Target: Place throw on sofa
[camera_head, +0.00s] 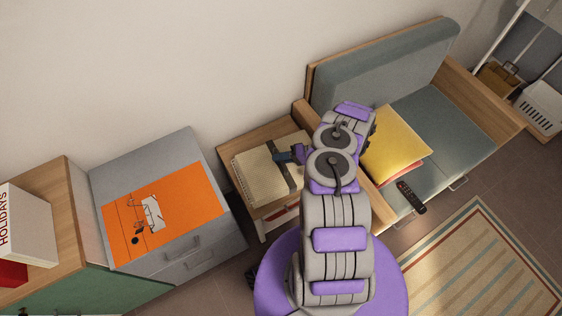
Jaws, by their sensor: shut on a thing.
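A beige, ribbed, folded throw (262,175) lies over the top of a small wooden side table (240,137). A dark band crosses its right part. My gripper (285,157) is at the throw's right part, shut on it. The fingertips are small and partly hidden, and I cannot tell whether the throw is lifted off the table. The grey-blue sofa (435,110) with a wooden frame stands to the right. My arm hides the sofa's near left part.
A yellow cushion (397,143) lies over a red one on the sofa's left seat. A black remote (411,197) is at the sofa's front edge. The right seat is clear. A grey cabinet (215,228) with an orange sheet stands left; a striped rug (485,262) lies in front.

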